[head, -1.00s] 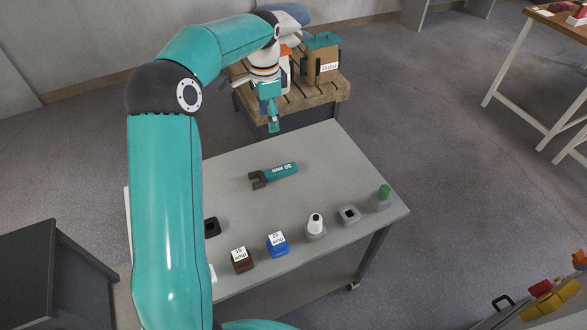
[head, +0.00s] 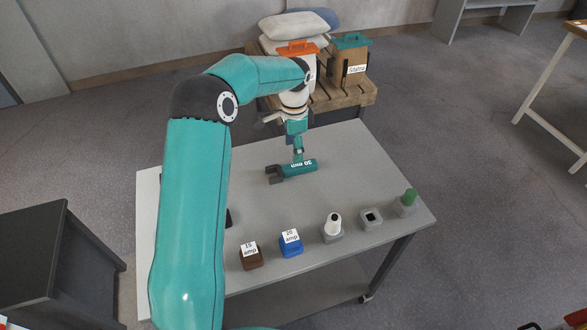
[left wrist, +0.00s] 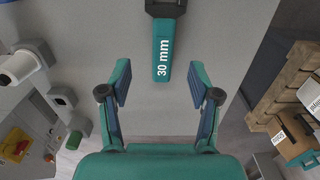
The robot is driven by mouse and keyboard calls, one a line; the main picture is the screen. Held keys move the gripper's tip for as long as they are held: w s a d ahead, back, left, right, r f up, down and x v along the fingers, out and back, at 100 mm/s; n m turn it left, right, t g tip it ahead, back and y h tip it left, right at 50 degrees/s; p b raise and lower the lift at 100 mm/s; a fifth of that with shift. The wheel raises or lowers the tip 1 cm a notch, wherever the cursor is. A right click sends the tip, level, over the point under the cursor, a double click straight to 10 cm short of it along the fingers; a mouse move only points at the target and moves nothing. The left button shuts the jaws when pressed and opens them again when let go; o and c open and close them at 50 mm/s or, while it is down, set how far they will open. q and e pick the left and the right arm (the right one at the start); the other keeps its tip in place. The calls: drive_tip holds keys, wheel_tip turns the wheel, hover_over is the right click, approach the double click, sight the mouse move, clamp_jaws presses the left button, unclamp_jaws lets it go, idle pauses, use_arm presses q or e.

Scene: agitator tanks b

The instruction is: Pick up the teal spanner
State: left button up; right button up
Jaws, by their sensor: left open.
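The teal spanner (head: 297,169) lies flat on the grey table, its dark open jaw end pointing left and "30 mm" on its handle. My left gripper (head: 298,156) is directly above the handle or just behind it in the head view; I cannot tell the exact gap. In the left wrist view the spanner (left wrist: 163,45) runs away from the camera, with its handle end between and beyond the two open fingers of the left gripper (left wrist: 160,85). The fingers hold nothing. My right gripper is not in view.
The table (head: 200,190) has a front row with a brown "15 amp" block (head: 250,257), a blue "20 amp" block (head: 291,245), a white-topped piece (head: 333,226), an empty grey socket (head: 371,218) and a green-topped piece (head: 406,201). A wooden pallet (head: 350,95) with containers stands behind.

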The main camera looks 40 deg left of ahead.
sight(294, 166)
use_arm(q)
wheel_tip(294, 166, down, 3)
drive_tip(key=shift+f, duration=0.2)
drive_tip(key=shift+w+a+f+p, duration=0.15)
drive_tip(key=shift+f+p, duration=0.35)
drive_tip(key=shift+f, duration=0.85)
drive_tip(key=shift+w+a+f+p, duration=0.1)
drive_tip(key=shift+f+p, duration=0.35)
drive_tip(key=shift+f, duration=0.9)
drive_tip(key=shift+d, duration=0.1)
clamp_jaws()
